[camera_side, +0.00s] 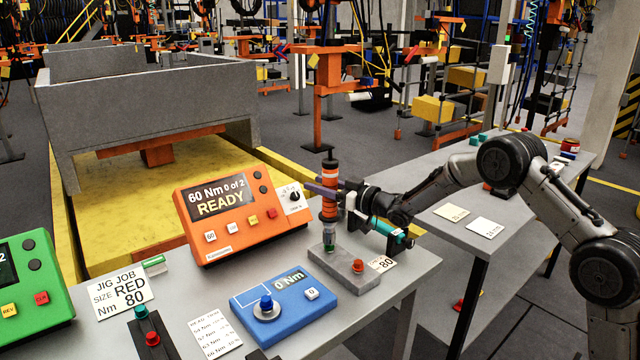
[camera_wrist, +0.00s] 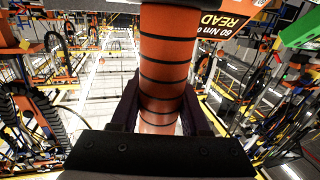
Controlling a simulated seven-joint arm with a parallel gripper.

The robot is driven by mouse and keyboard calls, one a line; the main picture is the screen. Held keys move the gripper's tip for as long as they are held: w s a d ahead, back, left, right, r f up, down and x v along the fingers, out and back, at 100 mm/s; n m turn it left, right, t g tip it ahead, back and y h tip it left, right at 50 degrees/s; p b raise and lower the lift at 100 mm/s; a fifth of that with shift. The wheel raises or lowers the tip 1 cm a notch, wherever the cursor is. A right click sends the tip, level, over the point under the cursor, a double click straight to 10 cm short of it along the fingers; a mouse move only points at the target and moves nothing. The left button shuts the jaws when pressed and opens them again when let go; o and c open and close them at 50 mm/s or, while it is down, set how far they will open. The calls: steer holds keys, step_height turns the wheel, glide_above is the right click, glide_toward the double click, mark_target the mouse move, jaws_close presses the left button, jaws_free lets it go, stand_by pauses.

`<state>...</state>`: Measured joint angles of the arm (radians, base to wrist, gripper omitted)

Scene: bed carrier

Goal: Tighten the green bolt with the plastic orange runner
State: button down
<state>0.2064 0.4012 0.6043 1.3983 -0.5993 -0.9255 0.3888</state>
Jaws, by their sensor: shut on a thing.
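The orange runner (camera_side: 329,172), a cylinder with black rings, stands upright in my gripper (camera_side: 326,190). In the wrist view, the runner (camera_wrist: 166,58) passes between the two dark fingers of my gripper (camera_wrist: 160,112), which are shut on it. Its lower end is over the left part of a grey block (camera_side: 345,277) on the table. The green bolt (camera_side: 329,248) shows at that lower end; I cannot tell whether the runner is seated on it. A red bolt (camera_side: 358,266) stands on the block's right part.
An orange controller (camera_side: 245,212) reads "60 Nm 0 of 2 READY". A blue unit (camera_side: 283,305) reads "0 Nm". A side bench (camera_side: 470,228) stands right.

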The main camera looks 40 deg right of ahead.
steer(key=shift+f, duration=1)
stand_by(1.4)
steer(key=shift+f, duration=0.3)
steer(key=shift+f, duration=0.2)
stand_by(0.4)
steer(key=shift+r, duration=0.15)
step_height(320, 180, up, 8)
stand_by(1.2)
stand_by(1.6)
